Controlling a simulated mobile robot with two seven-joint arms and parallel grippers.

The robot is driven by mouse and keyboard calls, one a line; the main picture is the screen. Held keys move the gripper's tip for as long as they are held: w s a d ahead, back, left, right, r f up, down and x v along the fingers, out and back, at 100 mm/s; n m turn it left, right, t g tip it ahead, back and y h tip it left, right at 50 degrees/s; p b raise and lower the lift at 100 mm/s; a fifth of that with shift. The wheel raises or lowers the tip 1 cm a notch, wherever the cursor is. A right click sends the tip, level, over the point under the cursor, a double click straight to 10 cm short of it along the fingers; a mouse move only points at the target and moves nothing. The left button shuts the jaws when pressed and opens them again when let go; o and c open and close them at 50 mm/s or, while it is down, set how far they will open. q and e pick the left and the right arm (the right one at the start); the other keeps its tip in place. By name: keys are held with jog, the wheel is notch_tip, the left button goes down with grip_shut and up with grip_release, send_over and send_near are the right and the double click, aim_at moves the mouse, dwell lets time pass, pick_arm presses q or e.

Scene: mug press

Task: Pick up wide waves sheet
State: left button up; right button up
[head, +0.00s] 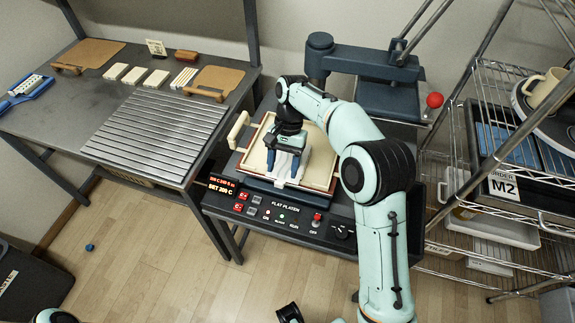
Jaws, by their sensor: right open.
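The flat platen press (325,178) stands in the middle with a cream-rimmed bed. A pale sheet-like piece (282,178) lies on the bed under my right gripper. I cannot make out a wave pattern on it, so I cannot tell if it is the wide waves sheet. My right gripper (283,164) points down over the bed with its blue fingers apart, one on each side of the pale piece. Its body hides part of the piece, and I cannot tell whether the fingers touch it.
The left bench holds brown boards (92,52), white blocks (136,75), a blue tool (32,86) and a slatted metal panel (150,125). The press head (390,100) with a red knob is swung aside behind my right arm. A wire rack (500,150) with a mug (545,88) stands right.

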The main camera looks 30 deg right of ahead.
aim_at(279, 183)
jog(key=x, duration=0.4)
jog(key=shift+w+a+f+b, duration=0.1)
jog(key=shift+a+f+b, duration=0.15)
jog(key=shift+b, duration=0.15)
grip_shut()
jog(key=shift+r, duration=0.15)
